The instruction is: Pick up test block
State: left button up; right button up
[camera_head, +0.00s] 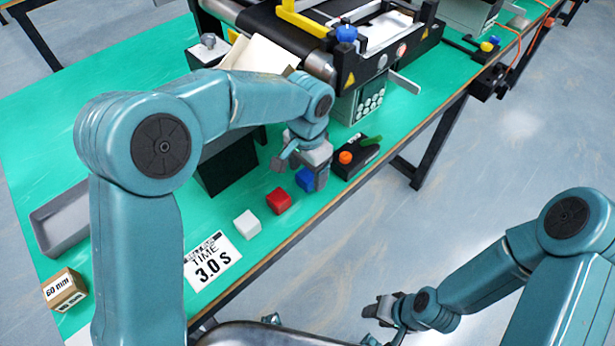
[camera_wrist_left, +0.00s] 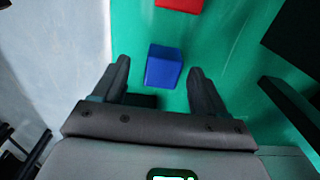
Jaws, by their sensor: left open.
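A blue block (camera_head: 304,180) sits on the green table top near its front edge, in a row with a red block (camera_head: 278,201) and a white block (camera_head: 247,224). My left gripper (camera_head: 299,172) is open above the blue block and partly hides it. In the left wrist view the blue block (camera_wrist_left: 163,66) shows between and just beyond the two open fingers, with the red block (camera_wrist_left: 180,4) farther off. I cannot tell whether the fingers touch it. My right gripper (camera_head: 383,310) is off the table at the lower right; its jaws are too small to read.
A black control box (camera_head: 350,160) with an orange knob and green lever stands close right of the blue block. A conveyor (camera_head: 285,30) is behind. A "60 mm" box (camera_head: 64,288), a grey tray (camera_head: 62,222) and a time card (camera_head: 212,262) lie left.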

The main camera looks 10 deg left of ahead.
pick_arm(q)
jog(key=shift+w+a+f, duration=0.1)
jog(key=shift+w+f, duration=0.05)
jog(key=shift+f, duration=0.5)
jog(key=shift+w+f, duration=0.1)
jog(key=shift+f, duration=0.5)
jog(key=shift+s+r, duration=0.1)
jog(key=shift+s, duration=0.05)
jog(key=shift+c, duration=0.3)
jog(key=c, duration=1)
